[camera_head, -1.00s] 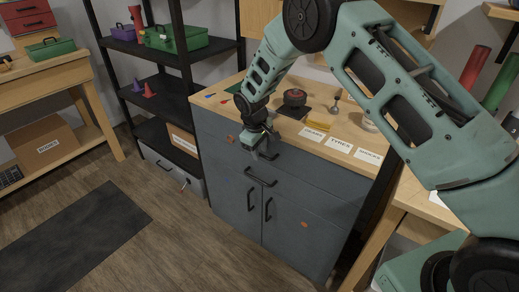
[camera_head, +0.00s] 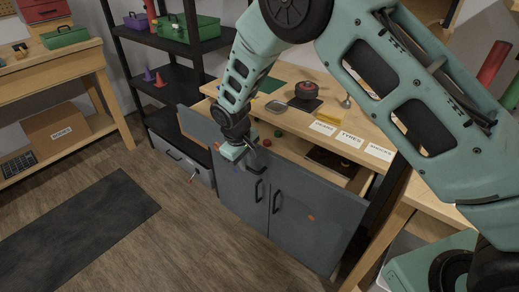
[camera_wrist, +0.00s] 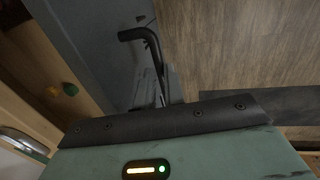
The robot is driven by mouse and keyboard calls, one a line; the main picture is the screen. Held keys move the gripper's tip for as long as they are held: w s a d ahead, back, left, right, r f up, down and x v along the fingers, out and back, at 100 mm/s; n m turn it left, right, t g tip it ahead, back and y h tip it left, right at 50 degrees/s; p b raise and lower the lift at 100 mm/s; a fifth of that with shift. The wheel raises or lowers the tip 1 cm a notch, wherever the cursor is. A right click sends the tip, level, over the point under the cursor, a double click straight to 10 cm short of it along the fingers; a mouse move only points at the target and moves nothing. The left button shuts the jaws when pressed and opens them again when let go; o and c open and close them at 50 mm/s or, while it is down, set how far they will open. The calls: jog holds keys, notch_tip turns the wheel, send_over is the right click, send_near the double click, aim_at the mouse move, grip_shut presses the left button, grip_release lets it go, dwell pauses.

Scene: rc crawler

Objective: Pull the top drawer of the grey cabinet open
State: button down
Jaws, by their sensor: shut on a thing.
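The grey cabinet (camera_head: 238,193) stands below a wooden worktop. Its top drawer (camera_head: 325,192) is pulled out, and its wooden inside with small items shows behind the grey front. My gripper (camera_head: 252,158) is at the front of this drawer, shut on its black bar handle. In the wrist view the handle (camera_wrist: 150,48) stands out from the grey front (camera_wrist: 95,35), with my fingers (camera_wrist: 160,88) around its near part. The exact grip is partly hidden by my gripper body.
A black shelf (camera_head: 185,85) stands left. Floor (camera_head: 185,225) in front is clear.

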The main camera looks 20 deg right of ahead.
jog(key=s+a, duration=1)
jog(key=a, duration=0.5)
jog(key=shift+s, duration=0.4)
jog(key=shift+a, duration=0.1)
jog(key=c, duration=1.5)
grip_release()
jog(key=r, duration=0.5)
jog(key=s+a+r, duration=0.1)
jog(key=r, duration=0.5)
jog(key=s+a+r+b, duration=0.1)
jog(key=r, duration=0.5)
jog(key=shift+a+r, duration=0.1)
jog(key=shift+a, duration=0.15)
jog(key=s+d+r+p, duration=0.1)
jog(key=s+d+r, duration=0.1)
jog(key=s+d, duration=0.5)
jog(key=s+d+r+y+p, duration=0.1)
jog(key=s+d+r, duration=0.1)
jog(key=s+d, duration=0.4)
jog(key=s+d+r+g+y+p, duration=0.1)
jog(key=s+d+r, duration=0.1)
jog(key=s+d, duration=0.5)
jog(key=shift+s+d, duration=0.35)
jog(key=shift+s, duration=0.2)
